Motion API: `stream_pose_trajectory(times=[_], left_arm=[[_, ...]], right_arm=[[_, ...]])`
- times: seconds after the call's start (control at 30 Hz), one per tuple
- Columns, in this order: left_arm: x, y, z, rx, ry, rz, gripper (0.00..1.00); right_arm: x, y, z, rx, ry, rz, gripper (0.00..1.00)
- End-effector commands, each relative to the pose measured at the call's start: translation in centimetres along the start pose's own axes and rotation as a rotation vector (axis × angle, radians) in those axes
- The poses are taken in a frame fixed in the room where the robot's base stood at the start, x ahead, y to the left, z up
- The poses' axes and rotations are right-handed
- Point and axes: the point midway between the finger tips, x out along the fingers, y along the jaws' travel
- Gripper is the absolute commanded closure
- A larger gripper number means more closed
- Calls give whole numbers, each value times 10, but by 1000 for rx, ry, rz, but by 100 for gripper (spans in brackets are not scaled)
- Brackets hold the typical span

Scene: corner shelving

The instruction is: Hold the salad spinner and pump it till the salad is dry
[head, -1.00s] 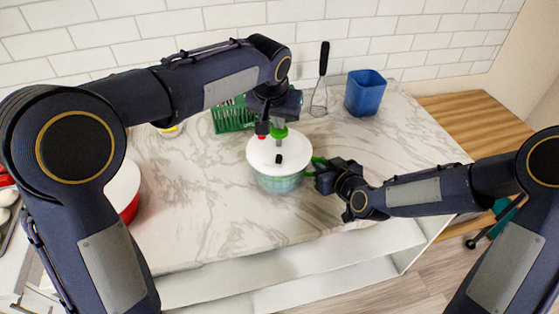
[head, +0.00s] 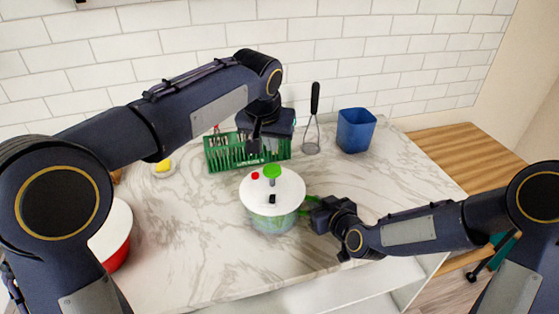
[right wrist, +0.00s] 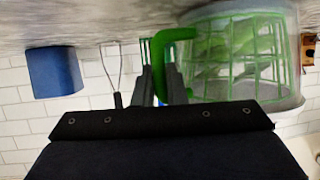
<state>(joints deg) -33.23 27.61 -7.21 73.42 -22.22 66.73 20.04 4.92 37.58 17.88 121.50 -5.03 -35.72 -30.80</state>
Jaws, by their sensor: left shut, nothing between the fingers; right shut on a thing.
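The salad spinner (head: 290,188) stands upright on the marble counter, with a white lid, a green pump knob (head: 272,171) raised on top and a clear bowl. In the right wrist view its bowl (right wrist: 240,55) shows green leaves inside a green basket. My left gripper (head: 254,150) is shut and empty, above and slightly left of the knob, apart from it. My right gripper (head: 310,204) is shut on the spinner's green side handle (right wrist: 178,36), which shows between the fingers in the right wrist view.
A green basket (head: 218,153) stands behind the spinner. A whisk-like utensil (head: 313,125) and a blue bin (head: 355,130) are at the back right. The counter front is clear.

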Motion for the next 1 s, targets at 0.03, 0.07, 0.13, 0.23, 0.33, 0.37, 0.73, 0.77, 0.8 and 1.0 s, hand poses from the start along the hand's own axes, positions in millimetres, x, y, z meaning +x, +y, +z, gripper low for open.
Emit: stream_pose_trajectory(times=[0.03, 0.07, 0.13, 0.23, 0.33, 0.37, 0.73, 0.77, 0.8, 1.0], left_arm=[[0, 0, 0, 0, 0, 0, 100], [0, 0, 0, 0, 0, 0, 100], [0, 0, 0, 0, 0, 0, 100], [0, 0, 0, 0, 0, 0, 100], [0, 0, 0, 0, 0, 0, 100], [0, 0, 0, 0, 0, 0, 100], [0, 0, 0, 0, 0, 0, 100], [0, 0, 0, 0, 0, 0, 100], [0, 0, 0, 0, 0, 0, 100], [0, 0, 0, 0, 0, 0, 100]], right_arm=[[0, 0, 0, 0, 1, 0, 100], [0, 0, 0, 0, 1, 0, 100], [0, 0, 0, 0, 0, 0, 100], [0, 0, 0, 0, 0, 0, 81], [0, 0, 0, 0, 0, 0, 68], [0, 0, 0, 0, 0, 0, 64], [-9, 1, -1, -1, 1, 1, 63], [-13, 1, -1, 0, 1, 1, 63], [-20, 1, -1, -1, 1, 2, 63], [-63, 1, 0, -1, 1, 4, 63]])
